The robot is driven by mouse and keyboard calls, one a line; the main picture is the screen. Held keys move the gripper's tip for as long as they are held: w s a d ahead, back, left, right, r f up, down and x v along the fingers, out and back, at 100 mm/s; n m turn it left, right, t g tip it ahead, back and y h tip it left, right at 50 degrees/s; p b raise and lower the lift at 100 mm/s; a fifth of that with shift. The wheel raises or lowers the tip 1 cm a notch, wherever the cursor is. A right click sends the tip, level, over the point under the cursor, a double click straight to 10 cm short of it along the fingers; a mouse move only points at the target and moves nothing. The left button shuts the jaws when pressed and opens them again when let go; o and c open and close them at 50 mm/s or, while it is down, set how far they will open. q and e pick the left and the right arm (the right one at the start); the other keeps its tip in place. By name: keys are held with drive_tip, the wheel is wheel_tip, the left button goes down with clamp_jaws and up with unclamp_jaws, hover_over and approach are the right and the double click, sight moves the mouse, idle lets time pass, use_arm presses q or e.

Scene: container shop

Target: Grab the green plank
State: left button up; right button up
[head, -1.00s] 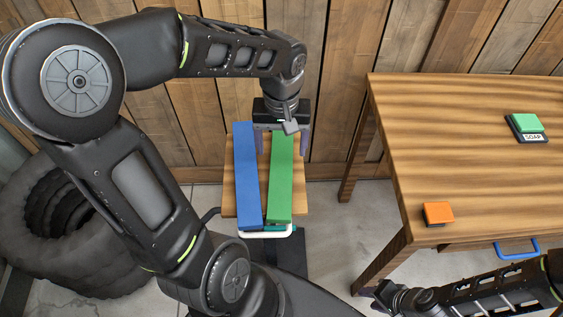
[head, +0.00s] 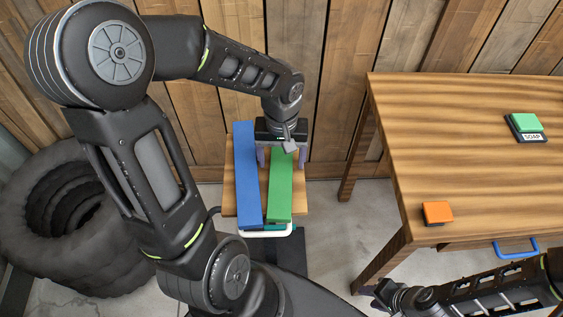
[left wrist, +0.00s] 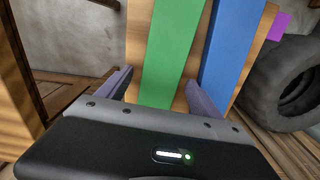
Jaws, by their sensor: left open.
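The green plank (head: 280,190) lies lengthwise on a small wooden stand, right of the blue plank (head: 246,178). My left gripper (head: 281,158) is open over the far part of the green plank, with one finger on each side of it in the head view. In the left wrist view, the green plank (left wrist: 172,50) runs between the two spread fingers (left wrist: 160,90), and the blue plank (left wrist: 226,45) lies beside it on the right. I cannot tell how far the fingers are above the stand. My right arm shows at the lower right; its gripper (head: 384,296) is small there and its jaws are unclear.
The wooden stand (head: 301,180) has a white handle bar at its near end. Stacked tires (head: 65,225) stand at left. A plank wall is close behind.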

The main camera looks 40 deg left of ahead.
idle(0.4)
use_arm(q)
clamp_jaws()
idle(0.7)
